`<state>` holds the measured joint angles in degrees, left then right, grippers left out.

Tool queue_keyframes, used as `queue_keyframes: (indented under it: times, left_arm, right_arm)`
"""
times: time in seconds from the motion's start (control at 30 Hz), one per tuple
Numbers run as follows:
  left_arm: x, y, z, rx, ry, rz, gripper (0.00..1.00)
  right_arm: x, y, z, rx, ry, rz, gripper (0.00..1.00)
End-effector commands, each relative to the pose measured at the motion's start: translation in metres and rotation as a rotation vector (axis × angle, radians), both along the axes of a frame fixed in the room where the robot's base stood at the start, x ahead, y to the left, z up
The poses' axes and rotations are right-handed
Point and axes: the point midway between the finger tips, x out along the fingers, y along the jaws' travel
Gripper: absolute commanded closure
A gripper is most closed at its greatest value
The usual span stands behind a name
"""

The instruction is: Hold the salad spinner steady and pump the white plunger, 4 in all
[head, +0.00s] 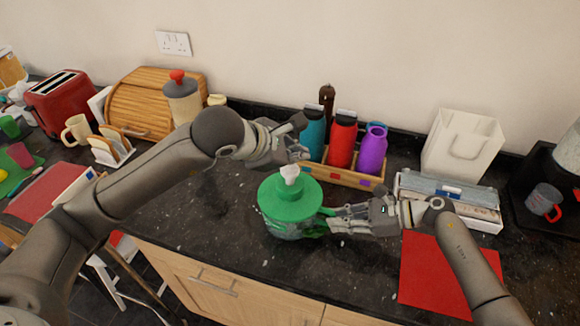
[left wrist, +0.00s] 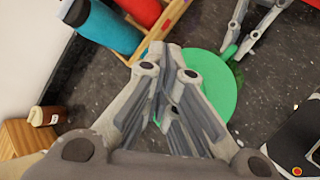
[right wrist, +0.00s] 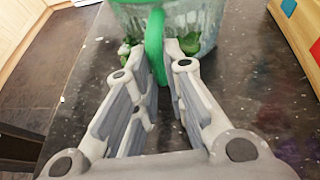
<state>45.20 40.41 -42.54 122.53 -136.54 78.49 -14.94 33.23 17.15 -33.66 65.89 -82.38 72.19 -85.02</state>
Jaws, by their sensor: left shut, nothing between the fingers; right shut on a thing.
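The salad spinner stands on the dark counter, with a green lid (head: 288,200), a clear bowl (right wrist: 195,18) and a white plunger (head: 289,173) on top. My left gripper (head: 300,150) is shut and empty just above the plunger; I cannot tell whether they touch. In the left wrist view its fingers (left wrist: 168,52) are over the green lid (left wrist: 225,85) and hide the plunger. My right gripper (head: 333,217) is shut on the spinner's green handle (right wrist: 155,45), at the right side of the bowl. Green leaves (right wrist: 185,50) show near the handle.
A wooden rack (head: 350,178) with teal, red and purple bottles stands close behind the spinner. A long box (head: 450,200) and a red mat (head: 430,270) lie to the right. The counter's front edge is close to the spinner. Clear counter lies left of it.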

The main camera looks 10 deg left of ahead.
Motion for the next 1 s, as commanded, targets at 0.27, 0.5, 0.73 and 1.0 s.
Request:
queue_keyframes:
  times: [0.27, 0.5, 0.73, 1.0]
  left_arm:
    - [0.000, 0.000, 0.005, -0.002, -0.003, -0.001, 1.00]
    - [0.000, 0.000, 0.029, -0.003, -0.004, -0.001, 1.00]
    - [0.000, 0.000, 0.048, -0.001, -0.002, 0.000, 1.00]
    - [0.000, 0.000, 0.051, -0.001, -0.002, -0.001, 1.00]
  right_arm:
    - [0.001, 0.000, 0.001, 0.002, -0.003, -0.001, 1.00]
    - [0.001, 0.000, 0.001, 0.002, -0.002, 0.000, 1.00]
    - [0.000, 0.000, 0.001, 0.002, -0.002, 0.000, 1.00]
    - [0.000, 0.000, 0.001, 0.001, -0.001, -0.001, 1.00]
